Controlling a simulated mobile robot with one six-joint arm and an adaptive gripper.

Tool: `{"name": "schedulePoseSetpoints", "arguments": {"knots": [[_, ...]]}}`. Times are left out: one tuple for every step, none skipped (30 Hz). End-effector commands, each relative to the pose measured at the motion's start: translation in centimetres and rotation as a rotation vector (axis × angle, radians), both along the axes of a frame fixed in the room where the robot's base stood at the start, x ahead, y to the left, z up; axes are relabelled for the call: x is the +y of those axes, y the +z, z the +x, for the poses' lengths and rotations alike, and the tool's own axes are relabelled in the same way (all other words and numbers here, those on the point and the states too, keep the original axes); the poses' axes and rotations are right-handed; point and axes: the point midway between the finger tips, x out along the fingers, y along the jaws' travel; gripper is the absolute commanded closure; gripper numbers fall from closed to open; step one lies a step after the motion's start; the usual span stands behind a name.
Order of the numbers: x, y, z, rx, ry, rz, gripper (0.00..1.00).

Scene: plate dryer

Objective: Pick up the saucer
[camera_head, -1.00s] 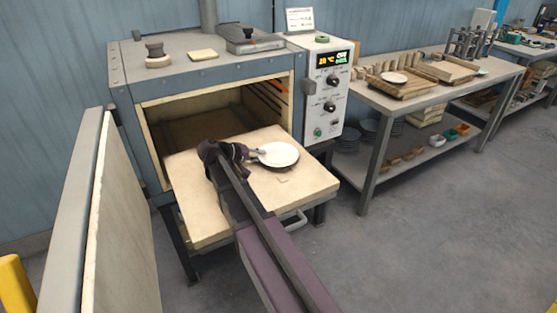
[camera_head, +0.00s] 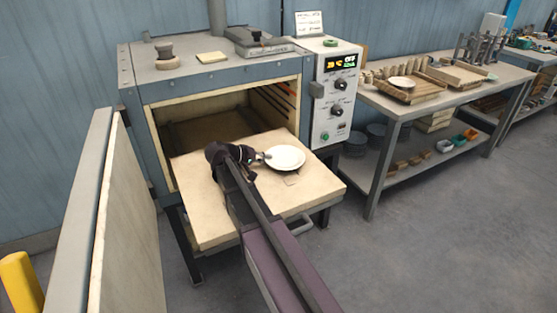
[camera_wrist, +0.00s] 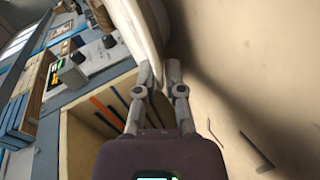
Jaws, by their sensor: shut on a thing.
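The saucer (camera_head: 287,157) is a round white plate over the pale slab (camera_head: 215,221) in front of the open oven. My gripper (camera_head: 262,156) is at the saucer's left edge in the head view. In the wrist view my gripper (camera_wrist: 160,76) is shut on the rim of the saucer (camera_wrist: 138,25), whose pale edge runs up from between the fingertips. A dark shadow lies on the slab beside it. I cannot tell whether the saucer touches the slab.
The oven (camera_head: 222,92) stands open behind, its door (camera_head: 130,240) swung out at the left. A control panel (camera_head: 335,105) is at its right. A bench (camera_head: 440,95) further right carries another small white plate (camera_head: 402,82), trays and blocks. Grey floor is clear at the lower right.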

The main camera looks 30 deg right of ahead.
Motion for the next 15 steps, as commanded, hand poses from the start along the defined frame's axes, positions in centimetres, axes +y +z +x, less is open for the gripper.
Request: {"name": "schedulePoseSetpoints", "arguments": {"knots": [[0.0, 0.0, 0.0, 0.0, 0.0, 0.0, 1.0], [0.0, 0.0, 0.0, 0.0, 0.0, 0.0, 1.0], [0.0, 0.1, 0.0, 0.0, 0.0, 0.0, 1.0], [0.0, 0.1, 0.0, 0.0, 0.0, 0.0, 1.0], [0.0, 0.2, 0.0, 0.0, 0.0, 0.0, 1.0], [0.0, 0.3, 0.0, 0.0, 0.0, 0.0, 1.0], [0.0, 0.4, 0.0, 0.0, 0.0, 0.0, 1.0], [0.0, 0.5, 0.0, 0.0, 0.0, 0.0, 1.0], [0.0, 0.7, 0.0, 0.0, 0.0, 0.0, 1.0], [0.0, 0.8, 0.0, 0.0, 0.0, 0.0, 1.0], [0.0, 1.0, 0.0, 0.0, 0.0, 0.0, 1.0], [0.0, 1.2, 0.0, 0.0, 0.0, 0.0, 1.0], [0.0, 1.4, 0.0, 0.0, 0.0, 0.0, 1.0], [0.0, 1.7, 0.0, 0.0, 0.0, 0.0, 1.0], [0.0, 2.0, 0.0, 0.0, 0.0, 0.0, 1.0]]}}
